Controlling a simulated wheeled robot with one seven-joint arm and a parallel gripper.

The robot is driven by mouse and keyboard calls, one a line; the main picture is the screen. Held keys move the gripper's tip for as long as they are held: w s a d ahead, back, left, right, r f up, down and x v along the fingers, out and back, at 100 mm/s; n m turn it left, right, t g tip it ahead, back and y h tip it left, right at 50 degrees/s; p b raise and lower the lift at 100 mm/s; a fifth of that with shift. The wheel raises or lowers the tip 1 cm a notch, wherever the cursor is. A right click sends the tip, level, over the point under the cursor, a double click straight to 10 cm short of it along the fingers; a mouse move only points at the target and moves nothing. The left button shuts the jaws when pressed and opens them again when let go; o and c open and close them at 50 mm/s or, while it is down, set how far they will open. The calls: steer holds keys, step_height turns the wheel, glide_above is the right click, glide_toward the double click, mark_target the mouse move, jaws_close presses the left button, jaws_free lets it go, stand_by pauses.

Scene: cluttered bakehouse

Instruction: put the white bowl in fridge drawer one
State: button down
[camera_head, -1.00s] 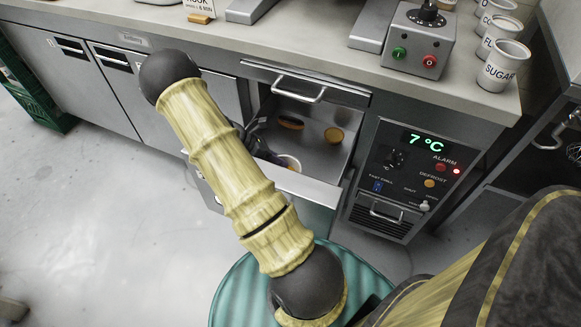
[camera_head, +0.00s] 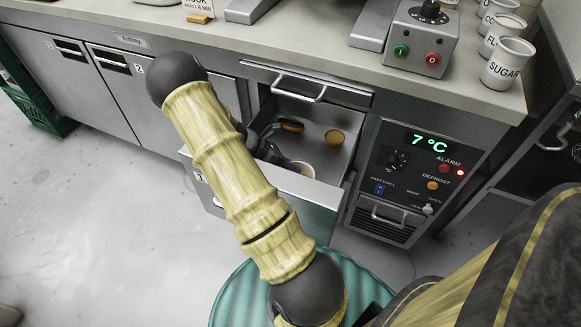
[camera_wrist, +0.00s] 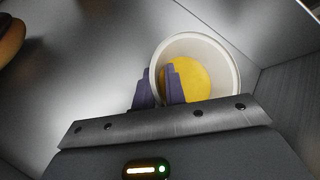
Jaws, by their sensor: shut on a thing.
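The white bowl (camera_wrist: 233,62) has yellow in its inside and sits between the fingers of my gripper (camera_wrist: 160,80) in the wrist view. One purple finger is outside the rim and one inside, shut on the wall. In the head view my gripper (camera_head: 290,161) is inside an open steel fridge drawer (camera_head: 318,192), near its front panel. A small part of the bowl (camera_head: 306,168) shows there. I cannot tell whether the bowl touches the drawer floor.
The control panel (camera_head: 405,165) stands to the right. Drawer floor between these things looks clear.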

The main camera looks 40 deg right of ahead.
steer(key=c, duration=1.4)
jaws_free()
steer(key=shift+c, duration=0.2)
steer(key=p+v, duration=0.4)
steer(key=v, duration=0.8)
steer(key=shift+f, duration=0.1)
